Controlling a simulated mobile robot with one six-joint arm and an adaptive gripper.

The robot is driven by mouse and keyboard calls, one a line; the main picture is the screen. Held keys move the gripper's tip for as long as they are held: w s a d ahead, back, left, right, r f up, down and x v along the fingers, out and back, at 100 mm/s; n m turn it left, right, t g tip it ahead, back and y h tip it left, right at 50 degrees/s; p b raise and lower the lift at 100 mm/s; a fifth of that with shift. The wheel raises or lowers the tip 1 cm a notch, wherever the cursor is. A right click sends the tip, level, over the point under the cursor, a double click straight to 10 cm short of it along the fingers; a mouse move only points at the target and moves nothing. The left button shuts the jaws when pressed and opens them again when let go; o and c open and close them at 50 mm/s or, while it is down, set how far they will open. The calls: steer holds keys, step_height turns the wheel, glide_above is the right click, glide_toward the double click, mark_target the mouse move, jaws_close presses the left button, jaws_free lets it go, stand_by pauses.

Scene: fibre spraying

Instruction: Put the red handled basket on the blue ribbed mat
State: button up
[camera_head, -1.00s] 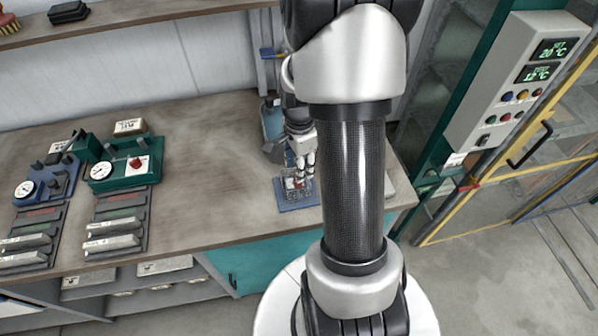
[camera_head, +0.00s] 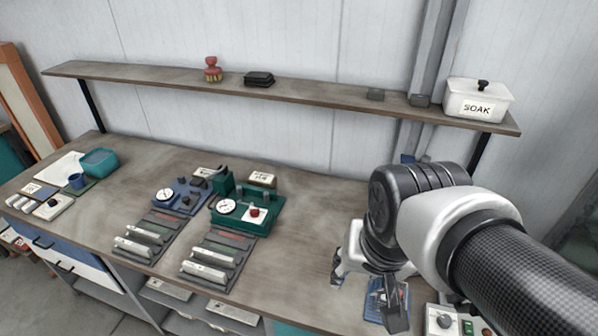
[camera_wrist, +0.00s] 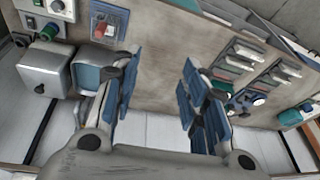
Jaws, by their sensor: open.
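The blue mat (camera_head: 373,313) lies on the bench at the lower right in the head view, largely hidden behind my gripper (camera_head: 368,290). In the wrist view the mat is at the upper left, with the small basket (camera_wrist: 108,24) on it; red and pale parts show. Whether the basket lies wholly within the mat's edges is hard to tell. My gripper (camera_wrist: 162,95) is open and empty, its blue-padded fingers wide apart. It is above the bench, apart from the basket.
The green gauge unit (camera_head: 246,211) and blue gauge unit (camera_head: 181,194) stand mid-bench behind slotted racks. A control box (camera_head: 444,321) is at the lower right. A shelf (camera_head: 300,98) with a SOAK box (camera_head: 478,101) runs above. Bare bench lies left of my gripper.

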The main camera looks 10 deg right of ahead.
steer(key=s+a+n, duration=0.1)
steer(key=s+n, duration=0.1)
steer(key=s+a+r+n+t, duration=0.1)
steer(key=s+a+n, duration=0.1)
steer(key=n, duration=0.1)
steer(key=shift+s+a+r+y, duration=0.1)
steer(key=shift+a+r+y, duration=0.1)
steer(key=shift+y, duration=0.1)
step_height(320, 180, down, 9)
steer(key=b, duration=0.9)
steer(key=shift+f, duration=0.1)
